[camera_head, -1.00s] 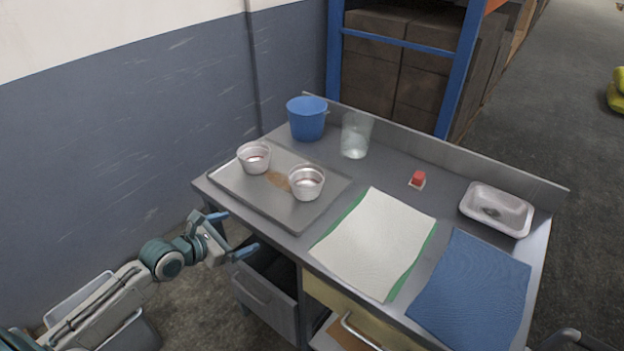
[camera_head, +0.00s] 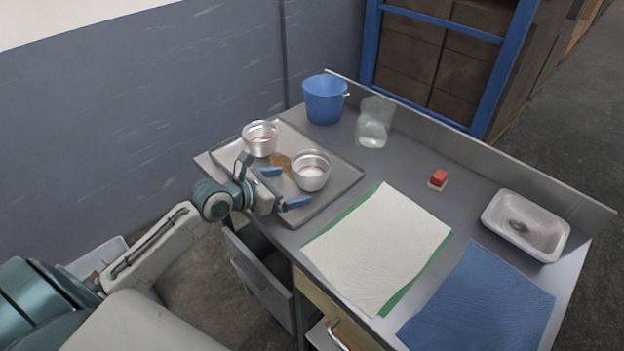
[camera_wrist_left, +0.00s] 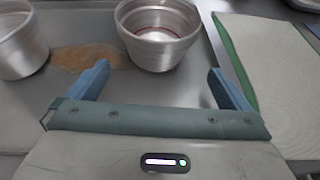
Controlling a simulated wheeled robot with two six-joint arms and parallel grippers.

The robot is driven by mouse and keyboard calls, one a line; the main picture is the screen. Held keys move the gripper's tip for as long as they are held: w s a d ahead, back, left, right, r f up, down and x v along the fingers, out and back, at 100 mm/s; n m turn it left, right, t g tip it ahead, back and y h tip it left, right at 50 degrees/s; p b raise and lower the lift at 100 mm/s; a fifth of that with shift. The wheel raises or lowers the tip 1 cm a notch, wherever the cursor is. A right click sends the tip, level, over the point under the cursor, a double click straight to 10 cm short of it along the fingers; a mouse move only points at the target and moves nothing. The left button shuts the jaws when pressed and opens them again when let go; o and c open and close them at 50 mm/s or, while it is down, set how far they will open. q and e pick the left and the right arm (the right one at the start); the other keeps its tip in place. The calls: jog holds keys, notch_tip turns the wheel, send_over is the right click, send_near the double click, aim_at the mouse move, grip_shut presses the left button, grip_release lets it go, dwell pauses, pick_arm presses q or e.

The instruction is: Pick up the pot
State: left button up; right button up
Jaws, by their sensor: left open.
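Two silver metal pots stand upright on a grey tray (camera_head: 340,192) at the left of the table. The left pot (camera_head: 260,139) is farther back, and the right pot (camera_head: 311,171) is nearer the tray's middle. My left gripper (camera_head: 283,187) is open and empty over the tray's front edge, its blue fingers pointing toward the right pot without holding it. In the left wrist view the right pot (camera_wrist_left: 158,35) is just beyond the gap between the fingertips (camera_wrist_left: 160,75), and the left pot (camera_wrist_left: 18,42) is cut off at the left edge. My right gripper is not seen.
A brown stain (camera_head: 280,161) lies on the tray between the pots. Behind stand a blue bucket (camera_head: 324,100) and a clear container (camera_head: 375,122).

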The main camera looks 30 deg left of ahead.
aim_at(298, 179)
pick_arm(q)
jog(key=shift+w+d, duration=0.2)
jog(key=shift+w, duration=0.3)
jog(key=shift+w+d+f, duration=0.1)
jog(key=shift+w+f, duration=0.05)
jog(key=shift+w, duration=0.05)
jog(key=shift+w+d, duration=0.15)
jog(key=shift+w, duration=0.15)
jog(key=x, duration=0.5)
jog(key=shift+w+a+p, duration=0.1)
jog(key=shift+a+p, duration=0.2)
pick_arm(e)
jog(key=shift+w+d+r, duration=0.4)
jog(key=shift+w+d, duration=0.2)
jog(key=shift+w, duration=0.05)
pick_arm(q)
jog(key=shift+c, duration=0.2)
jog(key=c, duration=1.1)
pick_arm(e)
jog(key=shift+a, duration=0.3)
